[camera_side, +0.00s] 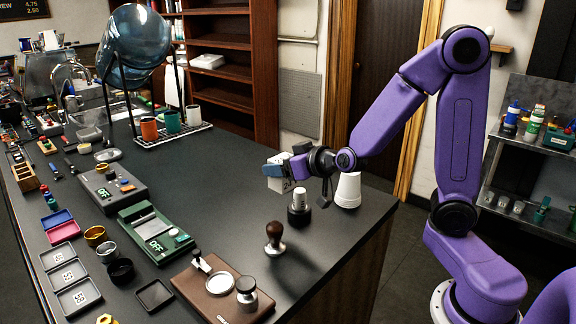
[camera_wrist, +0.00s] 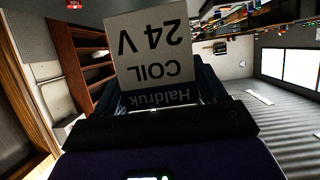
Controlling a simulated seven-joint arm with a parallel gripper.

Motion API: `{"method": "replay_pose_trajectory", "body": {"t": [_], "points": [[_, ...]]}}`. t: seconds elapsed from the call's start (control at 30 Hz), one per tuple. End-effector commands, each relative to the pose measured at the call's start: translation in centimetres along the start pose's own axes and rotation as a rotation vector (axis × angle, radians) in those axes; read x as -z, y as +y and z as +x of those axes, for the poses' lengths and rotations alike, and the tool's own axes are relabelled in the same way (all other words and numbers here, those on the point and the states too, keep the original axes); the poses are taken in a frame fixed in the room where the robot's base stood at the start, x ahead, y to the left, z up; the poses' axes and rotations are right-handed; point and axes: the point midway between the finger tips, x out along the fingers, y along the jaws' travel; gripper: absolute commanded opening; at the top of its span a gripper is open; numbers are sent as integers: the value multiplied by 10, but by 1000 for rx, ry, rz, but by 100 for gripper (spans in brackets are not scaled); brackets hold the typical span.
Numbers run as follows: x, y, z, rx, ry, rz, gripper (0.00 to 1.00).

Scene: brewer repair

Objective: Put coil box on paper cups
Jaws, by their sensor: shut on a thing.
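The coil box (camera_side: 278,185) is a white carton with a dark blue band, held in my gripper (camera_side: 277,170) above the dark counter. In the wrist view the coil box (camera_wrist: 150,45) shows upside-down black text "COIL 24 V" and "Haldruk" on the band. My gripper (camera_wrist: 160,100) is shut on it. The paper cups (camera_side: 347,190) are a white, upside-down stack on the counter near its right edge. They stand to the right of the held box, apart from it, partly behind my wrist. The wrist view does not show the cups.
A dark-based metal tamper (camera_side: 299,208) stands below my wrist, and a wooden-handled tamper (camera_side: 274,239) is in front. Green (camera_side: 157,235) and grey (camera_side: 108,188) devices lie to the left. A rack with mugs (camera_side: 172,122) stands behind. The counter's middle (camera_side: 220,175) is clear.

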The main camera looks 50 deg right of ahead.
Motion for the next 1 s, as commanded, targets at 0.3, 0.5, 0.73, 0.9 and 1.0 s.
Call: {"method": "replay_pose_trajectory", "body": {"t": [0.3, 0.5, 0.73, 0.9, 1.0], "points": [[24, 34, 19, 22, 5, -10, 32], [50, 58, 20, 70, 7, -30, 32], [74, 77, 9, 111, 6, -48, 32], [88, 89, -1, 130, 6, -57, 32], [95, 95, -6, 139, 6, -61, 32]]}}
